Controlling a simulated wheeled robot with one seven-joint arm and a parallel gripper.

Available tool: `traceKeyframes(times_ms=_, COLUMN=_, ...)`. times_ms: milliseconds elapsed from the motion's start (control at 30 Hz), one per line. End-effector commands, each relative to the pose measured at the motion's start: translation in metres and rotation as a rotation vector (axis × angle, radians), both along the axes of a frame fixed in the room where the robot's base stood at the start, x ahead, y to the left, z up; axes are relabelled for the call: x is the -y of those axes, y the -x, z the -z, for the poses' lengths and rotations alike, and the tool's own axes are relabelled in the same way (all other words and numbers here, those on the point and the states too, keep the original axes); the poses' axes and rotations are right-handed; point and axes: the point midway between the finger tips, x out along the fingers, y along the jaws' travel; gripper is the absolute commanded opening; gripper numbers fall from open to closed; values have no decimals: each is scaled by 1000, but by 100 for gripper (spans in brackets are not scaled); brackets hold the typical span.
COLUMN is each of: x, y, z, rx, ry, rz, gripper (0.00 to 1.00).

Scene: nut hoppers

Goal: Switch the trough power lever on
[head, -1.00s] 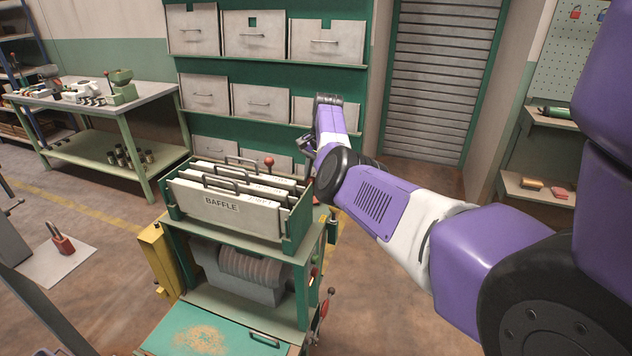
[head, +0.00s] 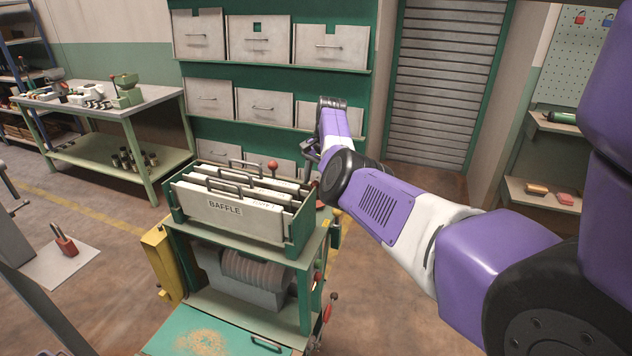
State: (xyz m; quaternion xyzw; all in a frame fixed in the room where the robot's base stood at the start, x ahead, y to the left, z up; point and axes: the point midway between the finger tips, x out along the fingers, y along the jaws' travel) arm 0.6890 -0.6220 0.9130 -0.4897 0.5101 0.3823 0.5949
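A hopper machine stands in the middle, its top trough (head: 240,240) holding upright white plates, the front one marked BAFFLE (head: 225,208). A lever with a red ball knob (head: 272,166) stands up at the trough's far right. More red-knobbed levers sit low on the machine's right side, one of them a red knob (head: 333,296). I cannot tell which is the power lever or read its position. My gripper (head: 310,152) shows only as a small dark part right of the upright red knob, apart from it in the picture. My forearm mostly hides it; its fingers are unclear.
A workbench (head: 100,105) with small machines stands at the left. Shelves of grey bins (head: 265,38) rise behind the machine. A yellow box (head: 160,262) is on its left side. A red padlock (head: 63,240) lies on a grey plate. Floor is free right of the machine.

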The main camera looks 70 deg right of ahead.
Motion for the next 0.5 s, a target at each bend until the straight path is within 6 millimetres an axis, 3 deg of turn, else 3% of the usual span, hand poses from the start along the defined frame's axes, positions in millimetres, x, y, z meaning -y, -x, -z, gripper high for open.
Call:
traceKeyframes(times_ms=167, x=0, y=2, z=-14, rx=0, ry=3, rz=2, gripper=50)
traceKeyframes(times_ms=500, x=-3, y=12, z=-64, rx=1, ry=1, rz=-1, gripper=50)
